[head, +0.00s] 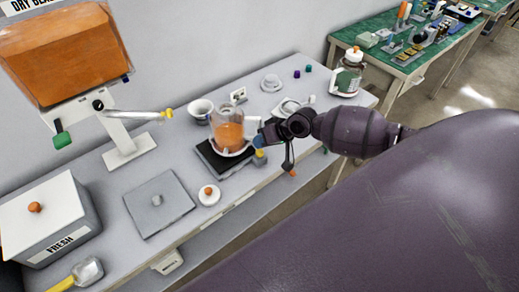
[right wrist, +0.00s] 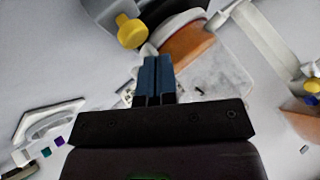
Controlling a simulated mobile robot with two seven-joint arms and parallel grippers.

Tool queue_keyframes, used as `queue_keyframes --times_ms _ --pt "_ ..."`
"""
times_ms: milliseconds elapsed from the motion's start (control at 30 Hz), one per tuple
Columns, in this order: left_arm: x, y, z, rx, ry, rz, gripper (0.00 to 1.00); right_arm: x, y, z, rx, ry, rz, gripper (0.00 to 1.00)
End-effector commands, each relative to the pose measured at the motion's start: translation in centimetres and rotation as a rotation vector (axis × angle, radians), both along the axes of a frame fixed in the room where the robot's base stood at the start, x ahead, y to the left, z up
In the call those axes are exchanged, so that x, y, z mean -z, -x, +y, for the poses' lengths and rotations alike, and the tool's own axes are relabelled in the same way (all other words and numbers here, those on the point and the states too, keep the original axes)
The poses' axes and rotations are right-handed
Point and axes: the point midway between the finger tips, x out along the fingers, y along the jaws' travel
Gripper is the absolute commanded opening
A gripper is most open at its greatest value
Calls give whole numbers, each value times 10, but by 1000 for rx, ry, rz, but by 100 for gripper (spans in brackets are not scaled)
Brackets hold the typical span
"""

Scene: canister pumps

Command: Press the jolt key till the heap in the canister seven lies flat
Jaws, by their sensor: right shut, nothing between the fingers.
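A clear canister (head: 229,130) with orange contents stands in a white holder on a black base (head: 216,165); I cannot read a number on it. The top of its contents is too small to judge as heaped or flat. A yellow knob (head: 260,157), which may be the jolt key, sits at the base's right side. It also shows in the right wrist view (right wrist: 131,31). My right gripper (head: 259,141) is shut and empty, its blue fingertips close to the canister and the knob. I cannot tell whether they touch. My left gripper is out of view.
A dispenser (head: 60,55) with orange powder hangs at the back left. A white FRESH box (head: 45,220), a grey plate (head: 158,203), a small orange-knobbed lid (head: 209,194) and a scoop (head: 88,270) lie left and front. A jar (head: 347,75) stands at the far right end.

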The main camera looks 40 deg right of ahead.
Motion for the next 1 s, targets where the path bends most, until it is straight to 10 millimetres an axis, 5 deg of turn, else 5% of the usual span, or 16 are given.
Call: queue_keyframes --times_ms 1000 --pt "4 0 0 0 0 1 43 8 0 0 1 -1 0 0"
